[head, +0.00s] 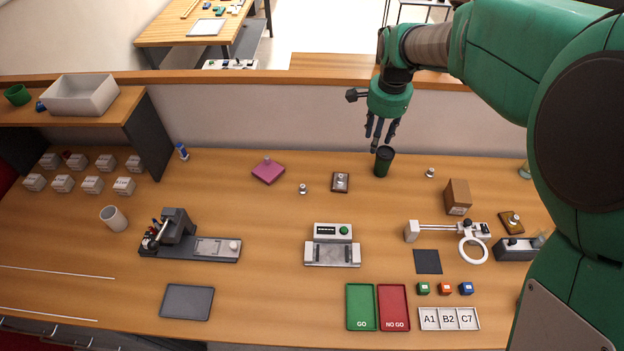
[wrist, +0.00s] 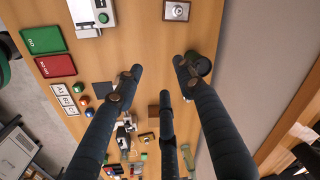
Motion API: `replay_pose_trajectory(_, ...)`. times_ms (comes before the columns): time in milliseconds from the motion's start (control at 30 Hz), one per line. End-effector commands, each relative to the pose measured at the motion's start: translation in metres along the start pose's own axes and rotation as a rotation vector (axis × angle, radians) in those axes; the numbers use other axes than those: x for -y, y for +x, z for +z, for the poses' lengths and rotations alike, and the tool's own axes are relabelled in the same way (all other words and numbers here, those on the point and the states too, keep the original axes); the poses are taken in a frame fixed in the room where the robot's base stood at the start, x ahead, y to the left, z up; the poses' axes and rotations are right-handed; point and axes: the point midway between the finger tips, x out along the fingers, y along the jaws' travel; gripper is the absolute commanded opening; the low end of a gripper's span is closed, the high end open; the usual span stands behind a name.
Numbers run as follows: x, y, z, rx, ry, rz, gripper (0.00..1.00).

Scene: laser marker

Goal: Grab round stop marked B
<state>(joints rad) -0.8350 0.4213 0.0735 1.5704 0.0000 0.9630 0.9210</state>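No letter B is legible on any round piece. Small round metal pieces that could be stops stand on the table: one (head: 302,188) left of centre and one (head: 430,173) right of the dark cup. My gripper (head: 381,138) hangs above the back of the table, by the dark cup, fingers pointing down. Its fingers are spread and empty in the wrist view (wrist: 158,78).
The dark cup (head: 384,161) stands just below my fingers; in the wrist view it (wrist: 202,65) is beside one fingertip. A brown box (head: 457,196) and a magnifier stand (head: 472,249) are to the right. GO (head: 360,307) and NO GO (head: 393,307) trays lie in front.

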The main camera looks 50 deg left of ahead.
Motion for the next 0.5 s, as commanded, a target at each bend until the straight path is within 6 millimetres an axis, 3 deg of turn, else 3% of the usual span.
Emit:
replay_pose_trajectory(200, 0.069, 0.059, 0.042, 0.031, 0.004, 0.031, 0.38)
replay_pose_trajectory(500, 0.143, 0.136, 0.109, 0.059, 0.017, 0.073, 0.38)
